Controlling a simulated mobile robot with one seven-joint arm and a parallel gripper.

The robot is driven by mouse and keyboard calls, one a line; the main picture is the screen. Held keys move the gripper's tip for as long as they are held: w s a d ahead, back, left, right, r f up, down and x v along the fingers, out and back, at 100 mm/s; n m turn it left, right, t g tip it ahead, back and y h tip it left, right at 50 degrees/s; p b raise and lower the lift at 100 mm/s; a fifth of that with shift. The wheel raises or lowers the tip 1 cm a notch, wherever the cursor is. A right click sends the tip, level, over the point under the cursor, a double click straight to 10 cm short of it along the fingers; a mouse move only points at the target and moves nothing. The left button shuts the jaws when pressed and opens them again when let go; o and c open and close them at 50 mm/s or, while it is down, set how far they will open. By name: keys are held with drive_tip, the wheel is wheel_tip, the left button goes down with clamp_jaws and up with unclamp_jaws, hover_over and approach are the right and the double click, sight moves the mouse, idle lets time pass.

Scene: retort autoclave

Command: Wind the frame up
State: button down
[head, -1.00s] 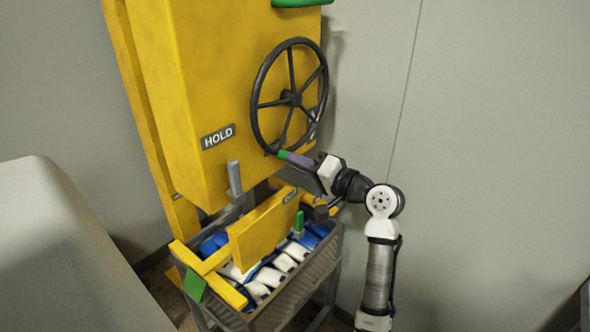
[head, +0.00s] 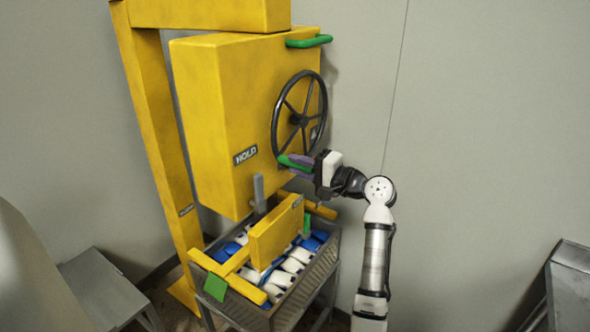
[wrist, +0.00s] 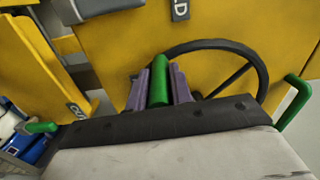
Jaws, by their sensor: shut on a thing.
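The black spoked handwheel (head: 298,120) is on the right face of the big yellow box (head: 220,120). Its green handle (head: 287,161) sits at the bottom of the rim. My gripper (head: 292,166) is shut on this handle. In the wrist view, the purple fingers of my gripper (wrist: 159,88) lie on either side of the green handle (wrist: 159,75), with the wheel rim (wrist: 215,46) behind. A smaller yellow frame with an upright plate (head: 276,234) stands low over the basket (head: 318,272), below the box. Which part the wheel moves does not show.
The basket holds several white and blue packs (head: 291,265). A grey lever (head: 259,192) stands between box and plate. A green bar (head: 309,41) is at the box top. Grey tables stand at left (head: 105,290) and right (head: 572,290). The wall is close behind.

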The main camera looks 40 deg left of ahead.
drive_tip(key=r+m, duration=0.1)
drive_tip(key=r, duration=0.1)
drive_tip(key=shift+s+d+r+m+p, duration=0.2)
drive_tip(key=shift+r+m+p, duration=0.1)
drive_tip(key=shift+m+p, duration=0.1)
drive_tip(key=shift+r+m, duration=0.4)
drive_tip(key=shift+m, duration=0.2)
drive_tip(key=c, duration=1.3)
unclamp_jaws()
drive_tip(key=shift+f, duration=0.1)
drive_tip(key=shift+o, duration=0.2)
drive_tip(key=shift+s+a, duration=0.1)
drive_tip(key=shift+f, duration=0.1)
drive_tip(key=shift+d, duration=0.35)
drive_tip(key=d+b, duration=0.4)
drive_tip(key=d, duration=0.9)
drive_tip(key=shift+w+b, duration=0.35)
drive_tip(key=shift+b, duration=0.05)
drive_tip(key=shift+d, duration=0.1)
